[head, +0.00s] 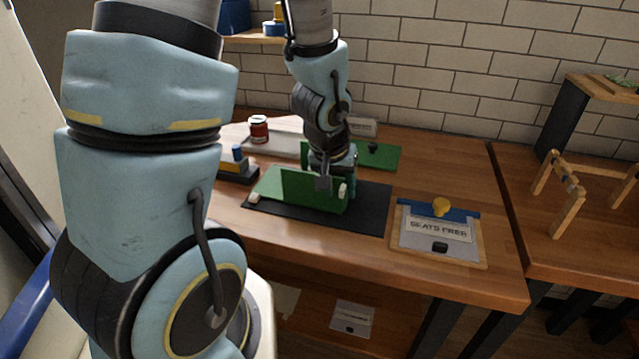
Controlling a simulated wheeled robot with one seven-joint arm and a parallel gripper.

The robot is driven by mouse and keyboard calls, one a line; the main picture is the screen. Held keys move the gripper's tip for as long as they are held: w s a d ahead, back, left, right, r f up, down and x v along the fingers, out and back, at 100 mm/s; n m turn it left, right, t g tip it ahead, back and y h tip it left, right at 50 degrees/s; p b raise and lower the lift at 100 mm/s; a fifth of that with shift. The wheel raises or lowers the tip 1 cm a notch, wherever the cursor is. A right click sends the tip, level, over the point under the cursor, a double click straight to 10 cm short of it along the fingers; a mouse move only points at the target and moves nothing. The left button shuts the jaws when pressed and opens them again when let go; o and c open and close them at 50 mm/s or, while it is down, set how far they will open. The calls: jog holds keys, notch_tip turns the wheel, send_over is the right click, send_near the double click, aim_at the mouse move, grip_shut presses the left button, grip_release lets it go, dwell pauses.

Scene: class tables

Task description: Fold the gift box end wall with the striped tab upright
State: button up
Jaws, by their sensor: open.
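The green gift box (300,190) rests on a black mat (371,215) on the wooden table. A green wall facing me stands upright at the box's near side. A flat green part reaches left and ends in a small pale tab (254,197). Another small pale tab (342,190) shows at the right end, beside my gripper. Stripes are too small to make out on either tab. My gripper (324,183) is open and points down at the right part of the box, close to the upright wall. My arm hides part of the box behind it, and I cannot tell whether the fingers touch it.
A clipboard (414,246) with a sign lies right of the mat. A green board (385,157) with a dark knob lies behind the box. A red can (258,129) and a dark block (238,171) stand left. A wooden rack (570,187) stands far right.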

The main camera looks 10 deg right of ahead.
jog(key=shift+s+a+r+b, duration=0.15)
jog(key=shift+s+a+b, duration=0.25)
jog(key=shift+b, duration=0.7)
jog(key=shift+s+a+r+b, duration=0.2)
jog(key=shift+s+b, duration=0.1)
jog(key=shift+b, duration=0.65)
jog(key=v, duration=0.1)
jog(key=p+v, duration=0.1)
jog(key=v, duration=0.2)
jog(key=shift+s+d+r, duration=0.15)
jog(key=shift+d+r, duration=0.15)
jog(key=shift+r, duration=0.15)
jog(key=w+a+n+g+y, duration=0.1)
jog(key=a+n+y, duration=0.1)
jog(key=a, duration=1.5)
jog(key=shift+w+f+n+g, duration=0.2)
jog(key=shift+f+n+g, duration=0.25)
jog(key=shift+n, duration=0.35)
